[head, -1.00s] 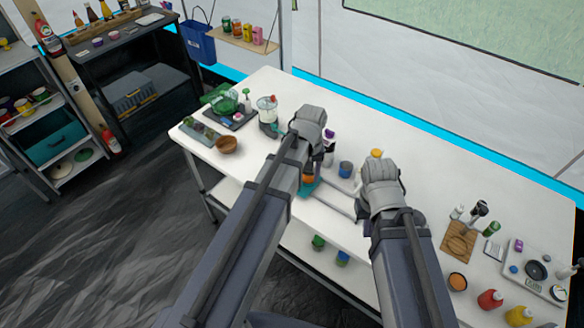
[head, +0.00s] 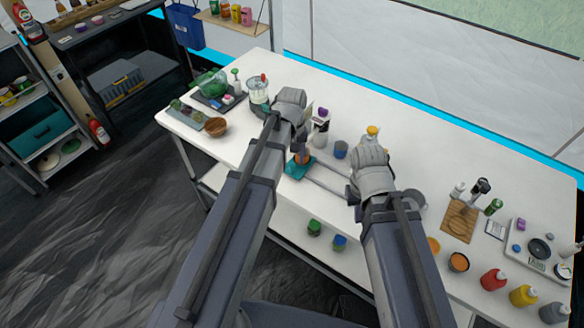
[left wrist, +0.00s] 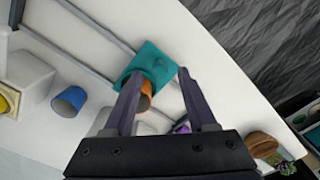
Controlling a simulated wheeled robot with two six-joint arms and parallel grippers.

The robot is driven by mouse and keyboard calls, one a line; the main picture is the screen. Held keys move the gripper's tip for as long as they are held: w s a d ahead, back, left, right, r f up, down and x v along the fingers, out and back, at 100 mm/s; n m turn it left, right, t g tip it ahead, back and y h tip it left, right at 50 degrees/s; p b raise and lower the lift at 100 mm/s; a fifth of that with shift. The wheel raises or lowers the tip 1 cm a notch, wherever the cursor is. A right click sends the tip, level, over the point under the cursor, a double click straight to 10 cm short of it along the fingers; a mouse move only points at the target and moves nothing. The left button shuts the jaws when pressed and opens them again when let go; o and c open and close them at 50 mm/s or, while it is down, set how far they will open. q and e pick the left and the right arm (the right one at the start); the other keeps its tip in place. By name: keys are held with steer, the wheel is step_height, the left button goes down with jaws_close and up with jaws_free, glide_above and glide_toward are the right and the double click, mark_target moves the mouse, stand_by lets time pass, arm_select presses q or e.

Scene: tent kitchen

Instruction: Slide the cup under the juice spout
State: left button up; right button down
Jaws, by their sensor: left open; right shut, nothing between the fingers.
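An orange cup (head: 303,157) is at the teal mat (head: 297,171), partly hidden by my left arm. In the left wrist view the cup (left wrist: 146,97) shows beside and partly behind the left finger, at the edge of the teal mat (left wrist: 150,62). My left gripper (left wrist: 161,84) is open above the table; I cannot tell whether it touches the cup. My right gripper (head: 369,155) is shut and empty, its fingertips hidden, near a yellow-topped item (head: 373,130). A pale body with a yellow part (left wrist: 27,80) in the left wrist view may be the juice dispenser; no spout is clear.
A blue cup (head: 340,150) stands between my grippers. A wooden bowl (head: 216,126) and blender (head: 259,92) stand left. A wooden board (head: 460,222) and several bottles stand right. Pale rails (head: 328,181) run along the table by the mat. The table's back middle is clear.

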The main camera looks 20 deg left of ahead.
arm_select(q)
step_height(320, 180, down, 2)
steer(key=shift+f+b, duration=0.1)
steer(key=shift+b, duration=0.5)
steer(key=shift+c, duration=0.2)
jaws_close()
stand_by(0.8)
